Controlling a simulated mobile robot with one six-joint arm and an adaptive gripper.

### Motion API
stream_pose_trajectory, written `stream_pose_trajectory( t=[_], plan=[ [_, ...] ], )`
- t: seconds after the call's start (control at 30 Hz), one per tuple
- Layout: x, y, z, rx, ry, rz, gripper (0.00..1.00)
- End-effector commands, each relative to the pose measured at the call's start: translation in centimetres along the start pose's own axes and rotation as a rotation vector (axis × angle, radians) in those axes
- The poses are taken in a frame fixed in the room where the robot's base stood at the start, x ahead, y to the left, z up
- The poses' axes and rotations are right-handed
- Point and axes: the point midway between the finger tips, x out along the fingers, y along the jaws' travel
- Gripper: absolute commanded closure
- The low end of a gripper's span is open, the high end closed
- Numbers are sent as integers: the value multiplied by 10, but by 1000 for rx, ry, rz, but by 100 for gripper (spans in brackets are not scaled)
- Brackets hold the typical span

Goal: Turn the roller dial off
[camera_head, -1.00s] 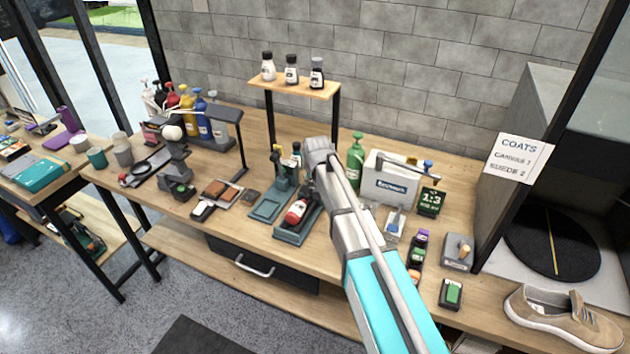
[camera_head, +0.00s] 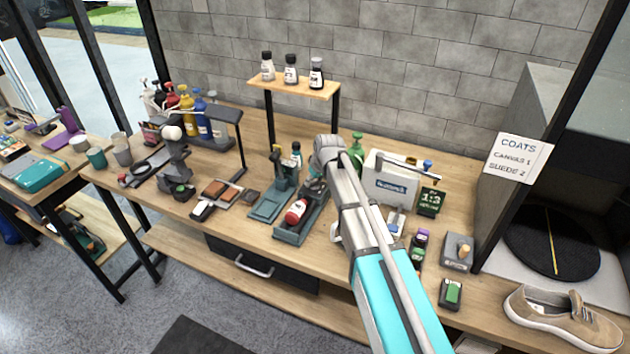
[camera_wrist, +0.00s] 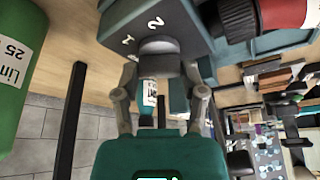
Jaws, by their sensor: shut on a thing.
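The roller dial (camera_wrist: 158,46) is a grey round knob on the face of a dark teal box (camera_wrist: 116,22), with white marks "1" and "2" beside it in the wrist view. My gripper (camera_wrist: 161,72) is shut on the dial, one finger on each side. The dial's pointer cannot be made out. In the head view the roller unit (camera_head: 288,236) lies at the table's middle with a red bottle (camera_head: 296,211) on it. My wrist hides the dial there.
A green bottle (camera_wrist: 14,75) stands close to the gripper in the wrist view. A white box (camera_head: 388,180) stands right of my arm. A teal press (camera_head: 268,207) is left of the roller unit. A raised shelf (camera_head: 290,88) with bottles stands behind.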

Motion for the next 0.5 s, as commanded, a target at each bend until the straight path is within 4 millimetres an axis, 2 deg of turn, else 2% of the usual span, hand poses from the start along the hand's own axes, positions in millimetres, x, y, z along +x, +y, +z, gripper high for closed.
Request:
stream_pose_trajectory(
  t=[0.5],
  plan=[
    [0,1,-1,-409,1,-172,94]
  ],
)
